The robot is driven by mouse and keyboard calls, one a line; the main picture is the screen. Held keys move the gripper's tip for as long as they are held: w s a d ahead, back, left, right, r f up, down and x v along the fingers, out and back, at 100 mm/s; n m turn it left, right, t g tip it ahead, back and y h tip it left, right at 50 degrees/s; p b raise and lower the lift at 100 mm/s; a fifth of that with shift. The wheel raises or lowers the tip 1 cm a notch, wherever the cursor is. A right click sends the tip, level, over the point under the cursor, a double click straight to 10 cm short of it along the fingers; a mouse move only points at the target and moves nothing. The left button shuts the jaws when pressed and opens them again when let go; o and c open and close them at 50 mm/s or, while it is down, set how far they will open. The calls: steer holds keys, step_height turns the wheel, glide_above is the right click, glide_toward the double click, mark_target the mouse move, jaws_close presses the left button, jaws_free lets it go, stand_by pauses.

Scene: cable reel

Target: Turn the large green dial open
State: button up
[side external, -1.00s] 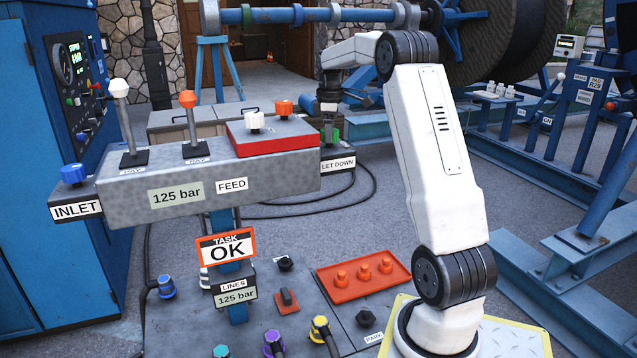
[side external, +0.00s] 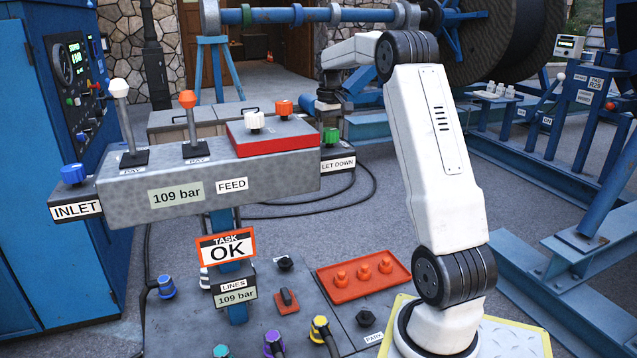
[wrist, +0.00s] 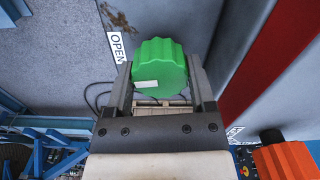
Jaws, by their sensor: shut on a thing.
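In the side external view the green dial (side external: 330,136) stands at the right end of the grey block, by the LET DOWN label (side external: 338,165). The fingers are hard to make out in that view. An OPEN label (wrist: 117,47) lies left of the dial in the wrist view. The FEED readout (side external: 177,197) shows 109 bar.
A red plate (side external: 272,146) with a white knob (side external: 255,122) and an orange knob (side external: 284,107) is left of the dial. Two upright levers (side external: 189,122) stand further left. The LINES readout (side external: 236,297) also shows 109 bar.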

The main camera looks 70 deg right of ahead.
mark_target(330, 130)
steer(key=shift+r+m, duration=0.1)
steer(key=shift+m, duration=0.7)
steer(key=o, duration=1.2)
steer(key=shift+r, duration=0.1)
steer(key=shift+r, duration=3.75)
